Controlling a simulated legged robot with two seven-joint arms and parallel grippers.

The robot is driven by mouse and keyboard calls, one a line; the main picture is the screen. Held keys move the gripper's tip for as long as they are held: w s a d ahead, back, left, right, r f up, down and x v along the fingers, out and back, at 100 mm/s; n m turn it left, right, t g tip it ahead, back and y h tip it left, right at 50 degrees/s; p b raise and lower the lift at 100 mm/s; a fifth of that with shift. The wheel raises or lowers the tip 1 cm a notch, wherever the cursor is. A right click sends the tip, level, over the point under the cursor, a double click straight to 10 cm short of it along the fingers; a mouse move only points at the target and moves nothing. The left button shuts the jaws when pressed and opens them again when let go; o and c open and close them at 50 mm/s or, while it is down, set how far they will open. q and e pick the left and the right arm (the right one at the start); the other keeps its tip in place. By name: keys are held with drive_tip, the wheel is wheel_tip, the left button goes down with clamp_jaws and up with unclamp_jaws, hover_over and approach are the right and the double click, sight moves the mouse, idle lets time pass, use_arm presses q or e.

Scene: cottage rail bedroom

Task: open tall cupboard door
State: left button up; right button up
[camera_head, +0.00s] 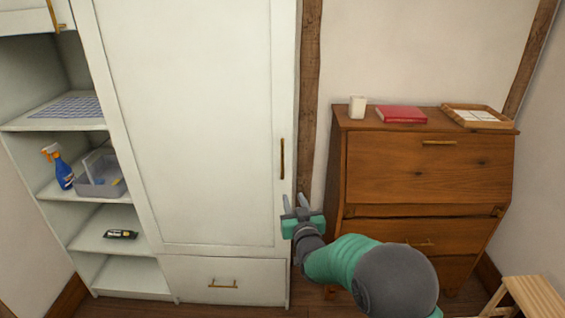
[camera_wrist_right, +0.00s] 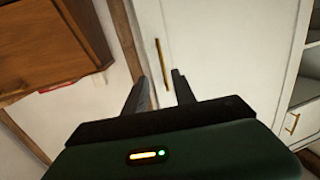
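The tall cupboard door (camera_head: 190,120) is a white panel, shut, with a vertical brass handle (camera_head: 282,158) near its right edge. In the right wrist view the handle (camera_wrist_right: 162,63) stands beyond the fingertips, between their lines. My right gripper (camera_head: 294,201) is below the handle in the head view, with its fingers pointing up. Its fingers are apart and nothing is between them; in the right wrist view the gripper (camera_wrist_right: 157,85) is apart from the handle. My left gripper is not in view.
Open shelves at left hold a blue spray bottle (camera_head: 60,167) and a grey caddy (camera_head: 98,178). A white drawer (camera_head: 228,278) is below the door. A wooden bureau (camera_head: 425,175) stands at right, a wooden stool (camera_head: 530,296) at lower right. The door's front is clear.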

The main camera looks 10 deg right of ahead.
drive_tip(key=shift+w+d, duration=0.1)
drive_tip(key=shift+d, duration=0.05)
drive_tip(key=s+a+b, duration=0.1)
drive_tip(key=s, duration=1.5)
drive_tip(key=shift+s+r, duration=0.3)
drive_tip(key=shift+s, duration=0.1)
